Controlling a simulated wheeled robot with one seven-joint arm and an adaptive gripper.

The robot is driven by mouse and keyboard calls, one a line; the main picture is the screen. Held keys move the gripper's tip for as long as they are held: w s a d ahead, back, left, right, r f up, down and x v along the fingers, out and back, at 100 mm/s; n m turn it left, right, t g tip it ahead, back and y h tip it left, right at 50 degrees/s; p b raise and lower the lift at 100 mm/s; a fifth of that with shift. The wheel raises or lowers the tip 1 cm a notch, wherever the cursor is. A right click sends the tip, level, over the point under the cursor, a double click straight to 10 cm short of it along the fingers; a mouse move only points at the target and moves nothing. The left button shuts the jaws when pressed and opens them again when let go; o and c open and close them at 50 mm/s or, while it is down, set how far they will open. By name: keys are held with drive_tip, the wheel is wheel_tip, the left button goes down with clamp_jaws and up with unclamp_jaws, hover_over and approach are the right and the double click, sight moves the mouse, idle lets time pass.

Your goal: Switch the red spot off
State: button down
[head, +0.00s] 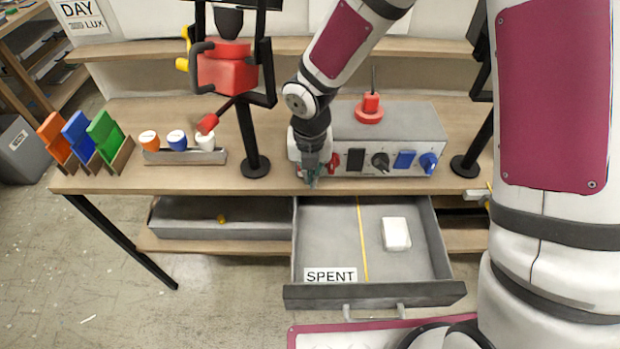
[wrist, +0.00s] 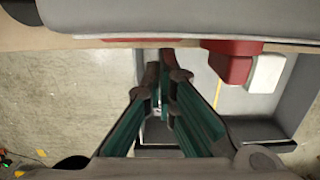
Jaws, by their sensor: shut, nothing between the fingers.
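The red spot (head: 227,72) is a red lamp with a dark hood on a black stand, left of centre in the head view. I cannot tell whether it is lit. A grey control box (head: 399,120) stands on the bench, with red, black and blue controls along its front. My gripper (head: 311,183) points down at the left end of that front, its fingers shut and empty. A red switch (head: 334,161) is just right of the fingers. A red control (wrist: 230,62) shows right of my gripper (wrist: 165,75) in the wrist view. Contact is unclear.
An open drawer (head: 320,245) marked SPENT holds a white block (head: 396,233) below the bench. A red beacon (head: 370,107) stands on the box. Orange, blue and white caps sit in a rack (head: 190,157). Coloured panels (head: 103,135) stand at the left.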

drive_tip(key=shift+w, duration=0.1)
drive_tip(key=shift+w+f+b, duration=0.35)
drive_tip(key=shift+w+f, duration=0.25)
drive_tip(key=shift+r, duration=0.1)
drive_tip(key=shift+s+r, duration=0.1)
